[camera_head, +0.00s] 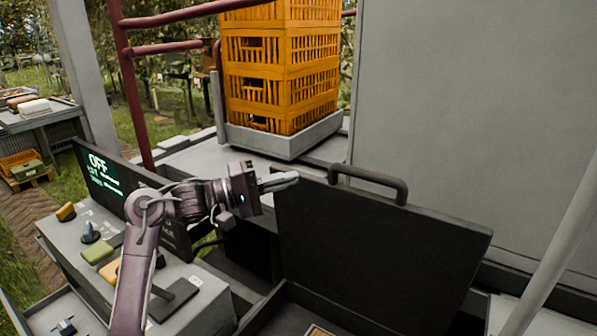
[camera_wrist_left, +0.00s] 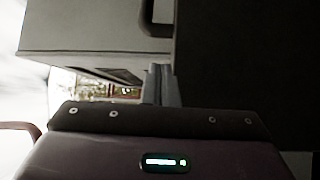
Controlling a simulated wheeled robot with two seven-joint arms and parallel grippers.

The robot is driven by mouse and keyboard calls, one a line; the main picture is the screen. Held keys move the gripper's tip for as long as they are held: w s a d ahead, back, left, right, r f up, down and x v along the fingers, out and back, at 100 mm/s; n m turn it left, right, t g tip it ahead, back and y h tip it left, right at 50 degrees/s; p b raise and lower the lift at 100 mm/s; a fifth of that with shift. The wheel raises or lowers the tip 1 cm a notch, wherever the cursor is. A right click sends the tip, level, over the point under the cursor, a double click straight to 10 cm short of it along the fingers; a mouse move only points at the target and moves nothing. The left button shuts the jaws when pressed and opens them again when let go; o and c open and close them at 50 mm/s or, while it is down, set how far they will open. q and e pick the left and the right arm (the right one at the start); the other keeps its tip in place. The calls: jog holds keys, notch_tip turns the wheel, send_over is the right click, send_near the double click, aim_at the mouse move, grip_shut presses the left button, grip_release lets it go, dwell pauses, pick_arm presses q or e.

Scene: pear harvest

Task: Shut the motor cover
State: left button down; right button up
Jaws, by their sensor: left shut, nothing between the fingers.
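The motor cover (camera_head: 375,250) is a dark flat panel standing raised and tilted, with its open box below it. A dark bar handle (camera_head: 370,174) sits on its top edge. My left gripper (camera_head: 284,181) is shut and empty, its fingers pointing right beside the upper left corner of the cover. In the left wrist view the shut fingers (camera_wrist_left: 162,84) are in the middle, with the dark cover (camera_wrist_left: 245,60) filling the right side. I cannot tell whether the fingertips touch the cover. My right gripper is not in view.
A stack of orange crates (camera_head: 280,70) stands on a grey tray (camera_head: 285,140) behind. A large grey panel (camera_head: 480,110) rises at the right. A red rail (camera_head: 125,70) stands behind.

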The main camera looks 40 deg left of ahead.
aim_at(320, 179)
pick_arm(q)
jog(key=x, duration=0.1)
jog(key=p+x, duration=0.1)
jog(key=x, duration=0.1)
jog(key=p+x, duration=0.1)
jog(key=shift+d+r, duration=0.4)
jog(key=shift+r, duration=0.05)
jog(key=w, duration=0.1)
jog(key=w+d, duration=0.1)
jog(key=p, duration=0.1)
jog(key=shift+w+d+f, duration=0.15)
jog(key=shift+w+d, duration=0.15)
jog(key=shift+w, duration=0.1)
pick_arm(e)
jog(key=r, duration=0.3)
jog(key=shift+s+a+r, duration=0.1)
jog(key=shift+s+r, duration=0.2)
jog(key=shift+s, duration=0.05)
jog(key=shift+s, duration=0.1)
